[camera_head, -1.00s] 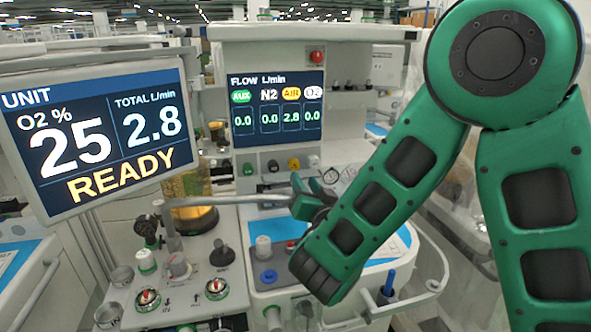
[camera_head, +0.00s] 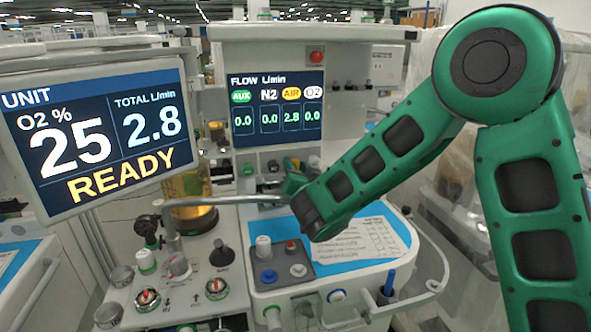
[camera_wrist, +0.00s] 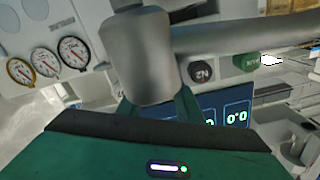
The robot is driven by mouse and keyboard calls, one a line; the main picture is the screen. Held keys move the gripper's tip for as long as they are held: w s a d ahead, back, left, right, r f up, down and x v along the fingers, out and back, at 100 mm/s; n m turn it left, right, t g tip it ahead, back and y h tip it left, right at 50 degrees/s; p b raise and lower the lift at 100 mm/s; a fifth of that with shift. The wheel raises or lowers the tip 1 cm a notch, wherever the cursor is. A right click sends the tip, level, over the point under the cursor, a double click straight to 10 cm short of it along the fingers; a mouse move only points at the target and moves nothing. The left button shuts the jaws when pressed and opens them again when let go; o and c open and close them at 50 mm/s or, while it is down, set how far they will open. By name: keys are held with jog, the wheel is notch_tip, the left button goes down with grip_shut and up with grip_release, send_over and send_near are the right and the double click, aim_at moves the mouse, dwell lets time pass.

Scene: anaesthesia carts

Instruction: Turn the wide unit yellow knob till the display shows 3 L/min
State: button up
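The wide unit's flow display (camera_head: 277,108) reads 2.8 under the yellow AIR label and 0.0 under AUX, N2 and O2. The yellow knob (camera_head: 291,163) is in the row below the display, between the black and white knobs. My gripper (camera_head: 293,182) is just in front of and below that knob in the head view, partly hidden by my arm. In the wrist view its green fingers (camera_wrist: 157,108) stand apart. A grey tube hides what lies between their tips, so contact with the yellow knob does not show.
A grey tube (camera_wrist: 140,55) crosses close in front of the wrist camera. The black N2 knob (camera_wrist: 200,72) and green AUX knob (camera_wrist: 246,62) lie to its right. The left monitor (camera_head: 98,135) shows O2 25 and total 2.8. A blue work surface (camera_head: 345,264) lies below my arm.

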jog(key=shift+c, duration=0.6)
jog(key=c, duration=0.7)
jog(key=shift+o, duration=0.2)
jog(key=shift+f+n, duration=0.1)
jog(key=shift+n, duration=2.2)
jog(key=o, duration=0.8)
jog(key=v, duration=1)
jog(key=shift+s+d, duration=0.1)
jog(key=shift+s, duration=0.25)
